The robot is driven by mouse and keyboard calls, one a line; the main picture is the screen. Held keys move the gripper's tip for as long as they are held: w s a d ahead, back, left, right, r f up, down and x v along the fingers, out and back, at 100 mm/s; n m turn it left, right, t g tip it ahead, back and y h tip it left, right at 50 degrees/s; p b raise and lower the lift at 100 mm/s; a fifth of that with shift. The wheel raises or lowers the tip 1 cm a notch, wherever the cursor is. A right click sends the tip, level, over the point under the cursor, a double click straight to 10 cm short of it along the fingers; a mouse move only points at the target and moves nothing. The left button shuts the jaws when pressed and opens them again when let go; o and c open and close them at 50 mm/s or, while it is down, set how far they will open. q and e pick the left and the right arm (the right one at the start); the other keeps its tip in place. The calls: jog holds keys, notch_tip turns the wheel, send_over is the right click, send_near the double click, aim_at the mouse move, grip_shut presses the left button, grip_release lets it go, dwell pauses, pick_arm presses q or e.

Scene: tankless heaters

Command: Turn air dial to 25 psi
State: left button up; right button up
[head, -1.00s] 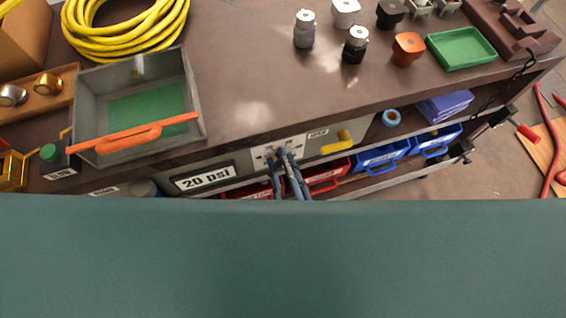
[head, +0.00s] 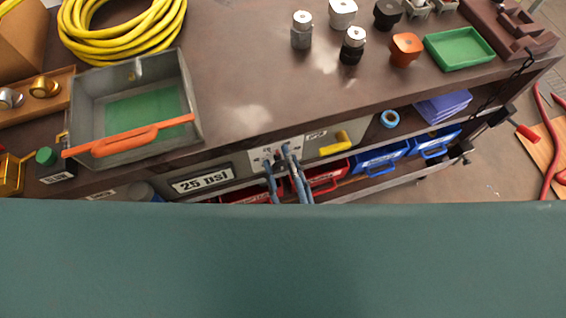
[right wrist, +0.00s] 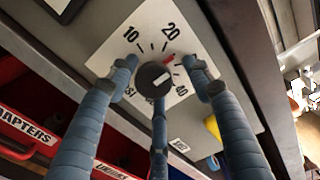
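The air dial (right wrist: 153,79) is a dark round knob with a pale mark, on a white scale plate (right wrist: 155,40) that shows 10, 20 and 40. A red tick sits on the scale just past 20. The plate also shows in the head view (head: 258,155), and the display (head: 203,179) left of it reads 25 psi. My right gripper (right wrist: 162,75) has its blue-grey fingers spread around the dial, two at the sides and one below; the side fingertips stand apart from the knob. Contact of the lower finger is unclear. My left gripper is not in view.
A grey tray (head: 185,75) with an orange handle, a yellow hose (head: 80,45) and small fittings stand on the bench top (head: 240,85). Red and blue bins (head: 380,158) fill the shelf below.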

jog(key=shift+s+a+f, duration=0.1)
jog(key=shift+s, duration=0.05)
jog(key=v, duration=1.1)
jog(key=shift+s, duration=0.35)
jog(key=d+f+n+g, duration=0.2)
jog(key=f+n+g, duration=0.15)
jog(key=f, duration=0.65)
jog(key=d+f+n+g+h, duration=0.15)
jog(key=f+n, duration=0.35)
jog(key=f, duration=0.5)
jog(key=d+f+n+g, duration=0.3)
jog(key=f+n, duration=0.1)
jog(key=f, duration=0.5)
jog(key=s+d+f+n+g+h, duration=0.2)
jog(key=s+d+f+n+g, duration=0.1)
jog(key=s+d+f, duration=0.3)
jog(key=s+d+f+n+g+h, duration=0.2)
jog(key=s+d+f+g, duration=0.3)
jog(key=s+f, duration=0.5)
notch_tip(320, 180, down, 2)
jog(key=shift+s+d+n, duration=0.35)
jog(key=shift+d+n, duration=0.4)
jog(key=shift+d, duration=0.45)
